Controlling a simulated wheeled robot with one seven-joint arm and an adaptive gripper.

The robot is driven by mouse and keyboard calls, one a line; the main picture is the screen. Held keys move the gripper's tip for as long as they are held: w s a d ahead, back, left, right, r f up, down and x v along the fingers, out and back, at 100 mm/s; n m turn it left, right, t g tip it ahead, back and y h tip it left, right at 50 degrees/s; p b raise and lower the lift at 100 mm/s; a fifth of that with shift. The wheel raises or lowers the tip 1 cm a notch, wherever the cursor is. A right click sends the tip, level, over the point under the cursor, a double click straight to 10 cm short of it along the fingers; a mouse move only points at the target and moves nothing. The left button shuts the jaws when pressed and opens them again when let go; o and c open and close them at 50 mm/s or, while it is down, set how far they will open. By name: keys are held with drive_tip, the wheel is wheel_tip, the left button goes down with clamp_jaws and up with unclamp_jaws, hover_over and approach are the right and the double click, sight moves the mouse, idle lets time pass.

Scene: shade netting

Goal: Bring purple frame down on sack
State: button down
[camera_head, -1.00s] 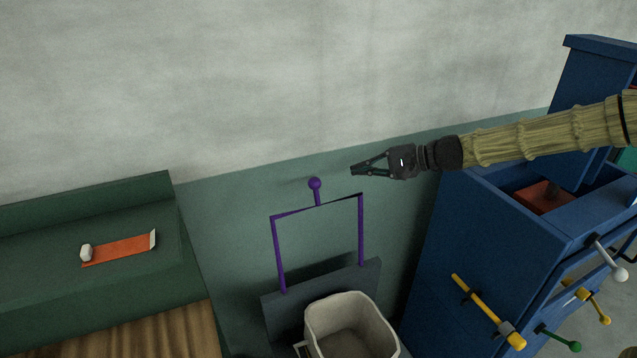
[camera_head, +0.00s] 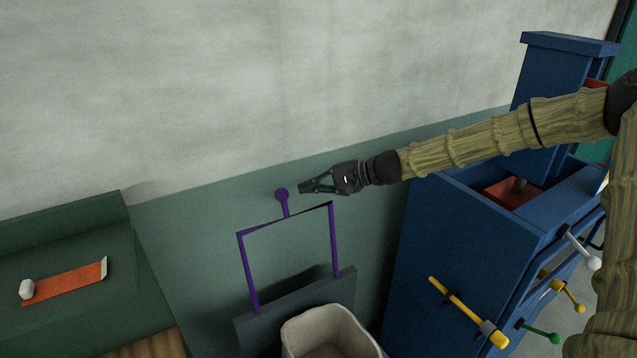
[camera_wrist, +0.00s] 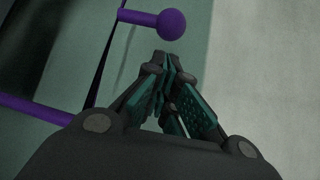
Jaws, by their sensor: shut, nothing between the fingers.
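The purple frame (camera_head: 334,240) stands upright behind the sack, its lower ends at a dark grey panel. A short stem on its top bar carries a round purple knob (camera_head: 282,194). The pale, open-topped sack (camera_head: 318,335) is below the frame, cut off by the bottom edge. My gripper (camera_head: 303,187) is shut and empty, its tips just right of the knob, seemingly apart from it. In the wrist view the knob (camera_wrist: 171,24) lies just beyond the closed fingertips (camera_wrist: 163,62), and part of the purple frame (camera_wrist: 35,110) shows at the left.
A blue cabinet (camera_head: 455,255) with yellow, green and white handles stands at the right, under my arm. A green bench (camera_head: 80,240) with an orange strip (camera_head: 65,283) is at the left. The wall (camera_head: 190,240) is close behind the frame.

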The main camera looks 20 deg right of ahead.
drive_tip(key=shift+p+x, duration=0.65)
drive_tip(key=shift+x, duration=2.05)
drive_tip(key=shift+s+f, duration=0.1)
